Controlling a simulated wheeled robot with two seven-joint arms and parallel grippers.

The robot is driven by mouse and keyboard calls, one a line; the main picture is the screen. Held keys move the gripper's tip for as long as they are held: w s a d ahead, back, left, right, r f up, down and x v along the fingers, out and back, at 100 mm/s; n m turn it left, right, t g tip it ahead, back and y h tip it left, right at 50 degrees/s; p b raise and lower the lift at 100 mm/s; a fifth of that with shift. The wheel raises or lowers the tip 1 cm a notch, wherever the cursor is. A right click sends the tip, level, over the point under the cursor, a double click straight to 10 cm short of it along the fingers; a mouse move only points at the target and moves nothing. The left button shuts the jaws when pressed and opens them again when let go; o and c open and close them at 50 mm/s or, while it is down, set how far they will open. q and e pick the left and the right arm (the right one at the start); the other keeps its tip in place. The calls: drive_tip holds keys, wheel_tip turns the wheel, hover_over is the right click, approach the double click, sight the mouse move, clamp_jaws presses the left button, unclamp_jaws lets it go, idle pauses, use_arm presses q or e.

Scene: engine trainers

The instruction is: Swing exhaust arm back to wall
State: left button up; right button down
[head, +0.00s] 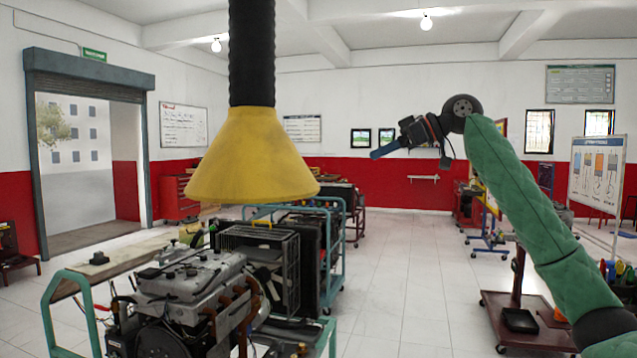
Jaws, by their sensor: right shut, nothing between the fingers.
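The exhaust arm shows as a yellow cone-shaped hood (252,160) under a black ribbed hose (251,50). The hose hangs straight down from the top edge of the head view, and its upper part is out of view. The hood hangs mouth down in front of an engine trainer, left of centre. My right gripper (374,154), with blue fingers, is shut and empty. It is to the right of the hood, clearly apart from it in the picture, and points left. My left gripper is not in view.
An engine trainer (190,290) on a green frame stands at front left, with more trainers behind it. A wheeled stand (520,335) is at right, partly behind my arm. A whiteboard (597,180) stands farther right. The tiled floor (410,290) between is clear.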

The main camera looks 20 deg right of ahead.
drive_tip(key=s+n+g, duration=0.1)
drive_tip(key=s, duration=0.1)
drive_tip(key=p, duration=0.5)
approach(316, 187)
drive_tip(key=shift+n, duration=0.3)
drive_tip(key=x, duration=0.5)
drive_tip(key=shift+w+a+f, duration=0.1)
drive_tip(key=shift+a+f, duration=0.15)
drive_tip(key=shift+a, duration=0.1)
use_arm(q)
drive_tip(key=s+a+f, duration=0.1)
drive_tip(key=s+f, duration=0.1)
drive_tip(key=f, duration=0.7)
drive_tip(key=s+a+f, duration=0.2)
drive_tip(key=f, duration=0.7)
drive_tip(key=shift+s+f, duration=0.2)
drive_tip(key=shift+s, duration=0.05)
use_arm(e)
drive_tip(key=shift+w+a+f, duration=0.2)
drive_tip(key=shift+a+f, duration=0.1)
drive_tip(key=shift+a, duration=0.05)
drive_tip(key=shift+a, duration=0.15)
